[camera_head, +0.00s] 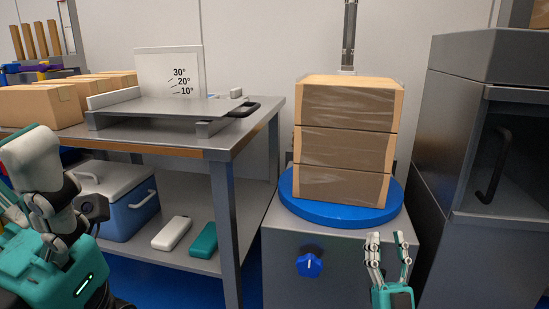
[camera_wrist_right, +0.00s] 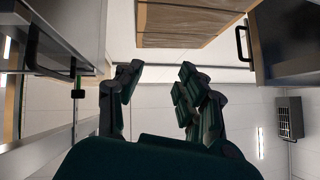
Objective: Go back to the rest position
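My right gripper (camera_head: 388,248) is in front of the grey cabinet with the turntable, with its fingers pointing up. Its fingers are apart and nothing is between them. The right wrist view also shows the open, empty fingers (camera_wrist_right: 158,88). My left arm, teal and white, is at the left edge of the head view, and I cannot make out its gripper's fingers there. Three wrapped cardboard boxes (camera_head: 345,145) are stacked on the blue turntable (camera_head: 340,213), clear of my right gripper.
A metal table (camera_head: 236,148) at the left holds boxes and a tilted plate with an angle board (camera_head: 168,72). A blue knob (camera_head: 309,264) is on the cabinet front. A dark cabinet (camera_head: 480,120) stands right.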

